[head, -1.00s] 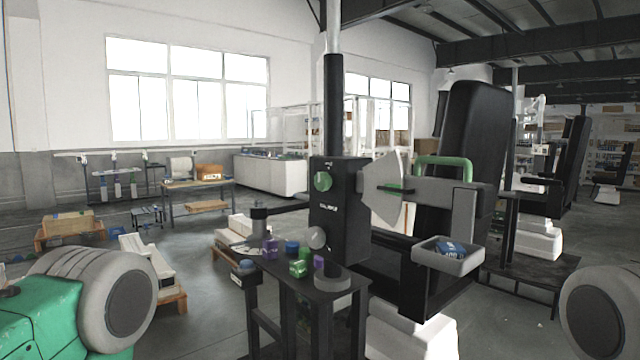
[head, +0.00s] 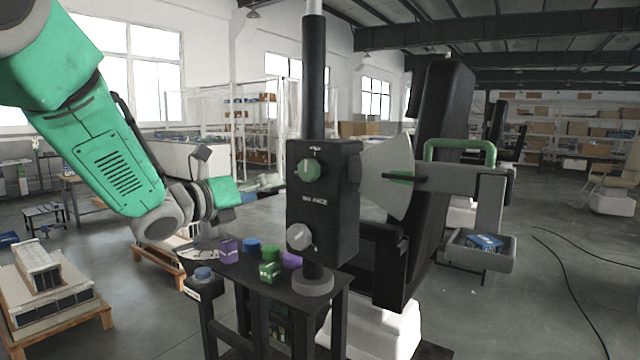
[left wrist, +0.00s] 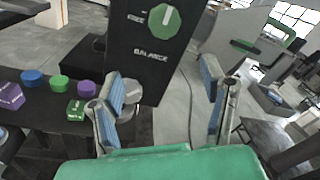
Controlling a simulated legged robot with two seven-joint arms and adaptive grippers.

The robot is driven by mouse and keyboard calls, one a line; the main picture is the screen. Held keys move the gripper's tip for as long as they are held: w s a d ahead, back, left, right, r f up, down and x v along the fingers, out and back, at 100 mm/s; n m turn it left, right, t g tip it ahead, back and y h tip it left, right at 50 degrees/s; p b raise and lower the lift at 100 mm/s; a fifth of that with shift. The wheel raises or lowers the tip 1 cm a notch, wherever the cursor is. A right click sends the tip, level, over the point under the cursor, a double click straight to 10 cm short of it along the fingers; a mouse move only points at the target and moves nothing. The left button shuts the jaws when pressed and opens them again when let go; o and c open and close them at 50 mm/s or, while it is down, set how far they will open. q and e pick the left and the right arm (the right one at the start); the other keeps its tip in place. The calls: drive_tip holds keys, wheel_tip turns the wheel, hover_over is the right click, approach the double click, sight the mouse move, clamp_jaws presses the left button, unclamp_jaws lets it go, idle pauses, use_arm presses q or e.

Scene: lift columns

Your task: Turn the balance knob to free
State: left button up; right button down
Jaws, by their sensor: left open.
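The balance knob is a green round knob (head: 309,169) on the upper front of a black column box (head: 328,215). Its white mark points roughly up. In the left wrist view the green knob (left wrist: 166,20) is at the top, with "FREE" at its left and "BALANCE" below. A grey knob (head: 299,236) sits lower on the box. My left gripper (left wrist: 163,80) is open and empty, fingers spread toward the box and apart from the knob. In the head view my left gripper (head: 222,191) is left of the box. My right gripper is out of view.
A black stand (head: 322,288) below the box holds purple, blue and green small items. A grey arm with a green handle (head: 460,145) and a tray (head: 476,255) extends right. A pallet (head: 60,319) lies at left. Floor at right is mostly clear, with cables.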

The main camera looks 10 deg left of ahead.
sight(305, 172)
use_arm(q)
drive_tip(key=shift+m, duration=0.5)
drive_tip(key=x, duration=0.4)
drive_tip(key=r+p+x, duration=0.1)
drive_tip(key=x, duration=0.3)
drive_tip(key=p+x, duration=0.1)
drive_tip(key=x, duration=0.3)
drive_tip(key=shift+w+a+r, duration=0.15)
drive_tip(key=shift+w+r, duration=0.15)
drive_tip(key=shift+w, duration=0.1)
drive_tip(key=shift+w+d, duration=0.35)
drive_tip(key=shift+w, duration=0.05)
drive_tip(key=shift+d, duration=0.3)
drive_tip(key=c, duration=1.1)
drive_tip(key=shift+a, duration=0.15)
drive_tip(key=shift+c, duration=0.3)
